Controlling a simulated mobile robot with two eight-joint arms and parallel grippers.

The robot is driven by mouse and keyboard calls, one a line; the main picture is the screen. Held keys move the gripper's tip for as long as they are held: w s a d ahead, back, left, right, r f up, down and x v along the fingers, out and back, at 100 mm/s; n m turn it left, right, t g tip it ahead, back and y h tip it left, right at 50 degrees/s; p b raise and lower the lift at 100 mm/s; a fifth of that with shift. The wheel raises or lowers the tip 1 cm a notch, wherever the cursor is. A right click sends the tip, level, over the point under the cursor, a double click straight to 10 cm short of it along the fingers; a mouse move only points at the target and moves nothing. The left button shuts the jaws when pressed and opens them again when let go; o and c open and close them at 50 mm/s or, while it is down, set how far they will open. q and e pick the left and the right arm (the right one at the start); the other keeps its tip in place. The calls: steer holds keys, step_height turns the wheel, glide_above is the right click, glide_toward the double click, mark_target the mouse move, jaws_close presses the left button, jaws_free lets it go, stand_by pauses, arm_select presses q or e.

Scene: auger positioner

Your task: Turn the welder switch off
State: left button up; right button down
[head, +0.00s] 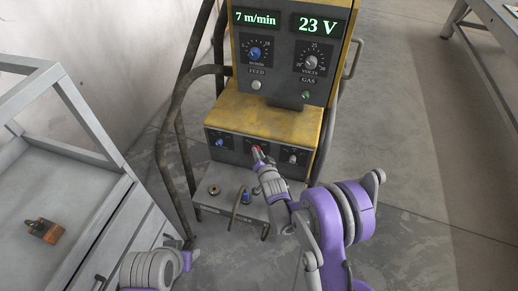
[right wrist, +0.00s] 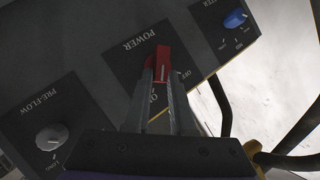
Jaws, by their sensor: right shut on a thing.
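The welder (head: 270,122) is a worn yellow and dark grey machine standing in the middle of the head view. Its red power switch (head: 256,150) is at the middle of the lower front panel. In the right wrist view the red switch (right wrist: 163,54) shows upside down near the POWER, OFF and ON labels. My right gripper (head: 259,157) is at this switch, its two fingers (right wrist: 161,78) shut on the red lever from both sides. The fingers hide part of the labels, and I cannot tell which setting the lever is at. My left gripper is out of view.
A blue knob (head: 220,142) and a pre-flow knob (head: 292,158) flank the switch closely. Dark tube rails (head: 178,125) frame the welder. A grey cart (head: 75,165) stands at left, and a table (head: 490,40) at upper right. The floor at right is clear.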

arm_select(q)
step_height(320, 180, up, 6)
steer(key=p, duration=0.4)
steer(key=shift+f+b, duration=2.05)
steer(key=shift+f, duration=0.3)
arm_select(e)
steer(key=shift+w+a+n+g+h, duration=0.15)
steer(key=shift+a+n+g+h, duration=0.5)
steer(key=shift+n+h, duration=0.95)
steer(key=shift+w+a+n+g+h, duration=0.2)
steer(key=shift+a+n+g+h, duration=0.45)
steer(key=shift+n+h, duration=0.95)
steer(key=shift+w+a+n+g+h, duration=0.15)
steer(key=shift+a+n+g+h, duration=0.45)
steer(key=shift+n+h, duration=0.95)
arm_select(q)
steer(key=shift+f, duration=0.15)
arm_select(e)
steer(key=shift+d+r+m+h, duration=0.1)
steer(key=shift+m+h, duration=0.15)
steer(key=shift+h, duration=0.2)
steer(key=c, duration=0.8)
jaws_free()
steer(key=shift+o, duration=0.2)
